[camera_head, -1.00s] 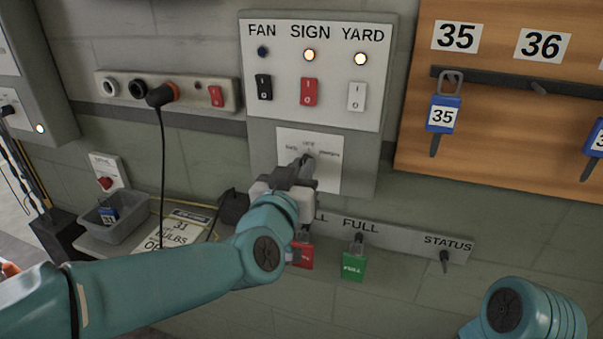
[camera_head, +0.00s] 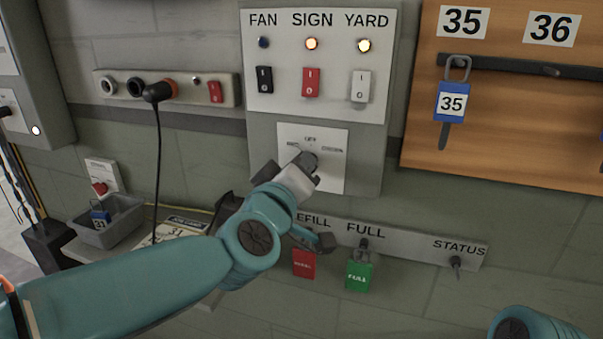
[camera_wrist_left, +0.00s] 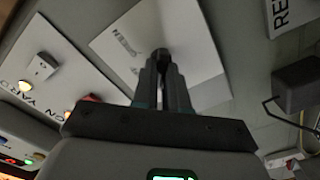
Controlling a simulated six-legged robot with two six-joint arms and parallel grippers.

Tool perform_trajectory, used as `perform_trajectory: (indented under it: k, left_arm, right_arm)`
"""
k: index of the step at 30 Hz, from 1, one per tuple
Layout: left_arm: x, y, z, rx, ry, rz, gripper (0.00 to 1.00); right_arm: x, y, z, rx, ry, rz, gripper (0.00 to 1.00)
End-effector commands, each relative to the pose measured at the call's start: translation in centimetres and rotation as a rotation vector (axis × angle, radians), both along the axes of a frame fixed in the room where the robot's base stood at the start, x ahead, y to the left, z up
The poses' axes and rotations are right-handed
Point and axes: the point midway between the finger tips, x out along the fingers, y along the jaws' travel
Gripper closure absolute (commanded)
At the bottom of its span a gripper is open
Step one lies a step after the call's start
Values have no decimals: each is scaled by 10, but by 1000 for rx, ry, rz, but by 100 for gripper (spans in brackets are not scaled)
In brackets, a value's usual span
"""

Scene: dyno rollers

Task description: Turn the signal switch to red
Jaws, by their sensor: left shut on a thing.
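The signal switch has a white plate (camera_head: 334,181) on the grey panel under the FAN, SIGN and YARD switches. The plate reads OFF at its top, with small labels to either side that are hard to read. In the left wrist view the plate (camera_wrist_left: 190,35) shows a label that seems to read GREEN. My left gripper (camera_head: 308,160) is shut on the dark switch knob (camera_wrist_left: 160,54). The gripper and its tilted wrist hide most of the knob, so its pointing direction is unclear. My right gripper is out of view; only part of my right arm shows at bottom right.
Red REFILL (camera_head: 304,264) and green FULL (camera_head: 359,276) tags hang below my left wrist. A black cable (camera_head: 162,175) hangs from the socket strip (camera_head: 128,89). A grey bin (camera_head: 108,228) stands on the left ledge. A wooden key board (camera_head: 500,120) is at right.

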Motion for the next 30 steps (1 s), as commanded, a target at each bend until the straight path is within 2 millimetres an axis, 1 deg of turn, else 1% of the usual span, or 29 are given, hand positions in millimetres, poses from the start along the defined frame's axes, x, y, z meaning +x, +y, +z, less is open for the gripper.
perform_trajectory:
  k: [9, 21, 22, 23, 24, 30]
  left_arm:
    - [0, 1, -1, -64, 22, 1, 100]
    - [0, 1, -1, -69, 23, 1, 100]
    - [0, 1, -1, -69, 23, 1, 78]
    - [0, 1, -1, -69, 23, 1, 68]
    - [0, 1, -1, -68, 23, 1, 62]
    - [0, 0, -1, -67, 23, 1, 62]
  right_arm:
    - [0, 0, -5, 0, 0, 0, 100]
    - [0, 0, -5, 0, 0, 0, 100]
    - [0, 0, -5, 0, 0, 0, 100]
    - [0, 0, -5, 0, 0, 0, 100]
    - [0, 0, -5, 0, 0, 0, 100]
    - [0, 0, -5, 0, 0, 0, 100]
